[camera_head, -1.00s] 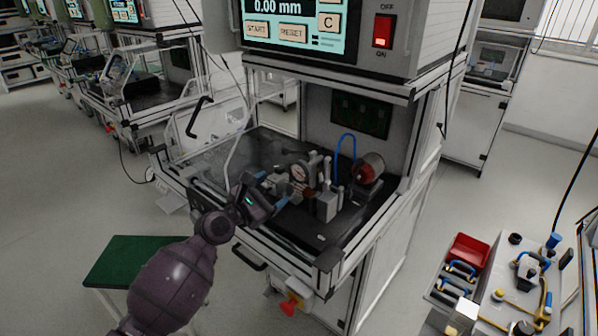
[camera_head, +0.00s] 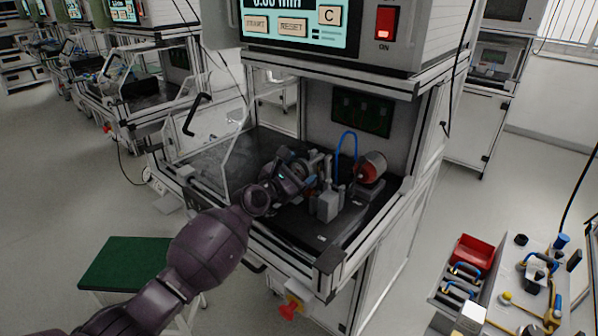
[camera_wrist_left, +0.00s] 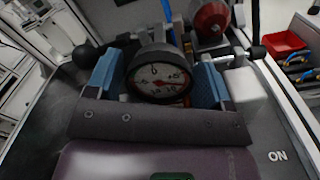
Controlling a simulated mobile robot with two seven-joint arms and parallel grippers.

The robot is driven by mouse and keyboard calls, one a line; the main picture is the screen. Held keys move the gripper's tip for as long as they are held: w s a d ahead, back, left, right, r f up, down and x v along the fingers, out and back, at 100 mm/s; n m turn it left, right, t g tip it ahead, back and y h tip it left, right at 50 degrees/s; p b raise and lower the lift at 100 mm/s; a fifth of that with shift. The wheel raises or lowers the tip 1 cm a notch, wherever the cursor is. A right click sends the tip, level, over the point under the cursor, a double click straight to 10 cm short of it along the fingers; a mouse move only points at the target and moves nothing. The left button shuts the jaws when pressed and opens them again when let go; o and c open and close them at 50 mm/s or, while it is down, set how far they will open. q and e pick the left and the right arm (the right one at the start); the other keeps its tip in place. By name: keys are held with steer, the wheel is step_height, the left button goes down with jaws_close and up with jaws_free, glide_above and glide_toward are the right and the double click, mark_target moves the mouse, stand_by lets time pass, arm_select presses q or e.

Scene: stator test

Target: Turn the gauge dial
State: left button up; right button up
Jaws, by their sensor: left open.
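The round gauge dial (camera_wrist_left: 160,76) has a pale face, a dark rim and a red needle. It sits in the middle of the left wrist view. My left gripper (camera_wrist_left: 155,82) is open, with one blue fingertip on each side of the gauge. I cannot tell whether either fingertip touches the rim. In the head view my left gripper (camera_head: 298,172) reaches into the test bench and mostly hides the gauge. My right gripper is not in view.
A red and silver cylinder (camera_head: 372,167), a grey block (camera_head: 327,206) and a blue hose (camera_head: 346,137) stand close to the gauge on the dark bench surface (camera_head: 300,222). A raised clear guard (camera_head: 241,148) is at the left. A tool table (camera_head: 510,290) is at the right.

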arm_select(q)
steer(key=shift+c, duration=0.3)
steer(key=c, duration=0.6)
steer(key=shift+d+f+m, duration=0.1)
steer(key=shift+m, duration=1)
steer(key=shift+m+b, duration=0.3)
steer(key=shift+m, duration=0.8)
steer(key=o, duration=0.7)
steer(key=shift+c, duration=0.2)
